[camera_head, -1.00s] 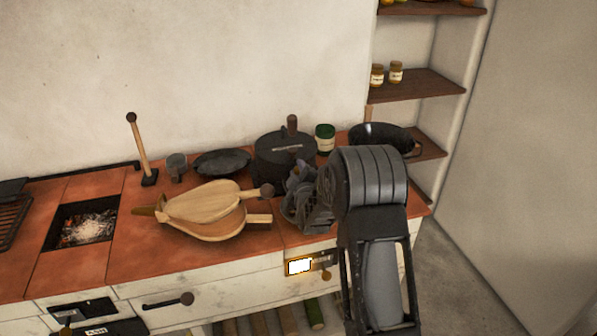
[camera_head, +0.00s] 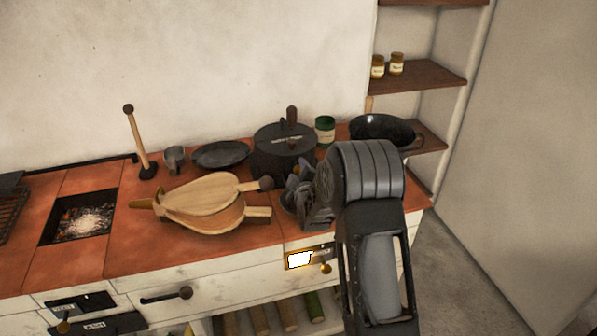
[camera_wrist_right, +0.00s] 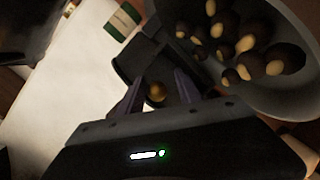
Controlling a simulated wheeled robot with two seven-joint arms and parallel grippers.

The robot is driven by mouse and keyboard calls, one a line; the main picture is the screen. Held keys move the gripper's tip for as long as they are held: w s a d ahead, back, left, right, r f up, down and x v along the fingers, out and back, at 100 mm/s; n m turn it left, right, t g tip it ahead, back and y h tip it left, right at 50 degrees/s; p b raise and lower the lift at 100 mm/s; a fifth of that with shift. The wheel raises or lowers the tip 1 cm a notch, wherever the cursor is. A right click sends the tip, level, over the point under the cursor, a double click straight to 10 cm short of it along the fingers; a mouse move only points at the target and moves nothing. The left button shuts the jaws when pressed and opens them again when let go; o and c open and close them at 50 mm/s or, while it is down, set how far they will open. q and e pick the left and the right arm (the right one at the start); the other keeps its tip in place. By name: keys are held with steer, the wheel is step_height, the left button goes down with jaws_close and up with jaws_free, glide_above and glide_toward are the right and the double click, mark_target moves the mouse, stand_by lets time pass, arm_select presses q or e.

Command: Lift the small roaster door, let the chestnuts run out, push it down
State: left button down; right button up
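The black roaster (camera_head: 283,162) stands at the back of the tiled counter, with a dark upright handle on top. My right gripper (camera_head: 296,182) is at its front right side, partly hidden by my own wrist. In the right wrist view the two fingers (camera_wrist_right: 157,95) stand apart with a small brass knob (camera_wrist_right: 156,91) between them, in front of a dark chute (camera_wrist_right: 150,62). I see gaps beside the knob. Several chestnuts (camera_wrist_right: 245,45) lie in a grey bowl (camera_wrist_right: 292,105) right of the fingers. My left gripper is not in view.
Wooden bellows (camera_head: 205,203) lie left of my right gripper. A dark plate (camera_head: 220,154), a green jar (camera_head: 325,131) and a black pan (camera_head: 382,130) stand along the back. A fire pit (camera_head: 84,221) glows at left. Bare tiles show between pit and bellows.

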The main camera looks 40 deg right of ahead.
steer(key=shift+a, duration=0.15)
steer(key=shift+s+a+r, duration=0.15)
steer(key=shift+s+a, duration=0.05)
steer(key=shift+s, duration=0.2)
steer(key=v, duration=0.6)
steer(key=shift+s, duration=0.4)
steer(key=shift+a, duration=0.1)
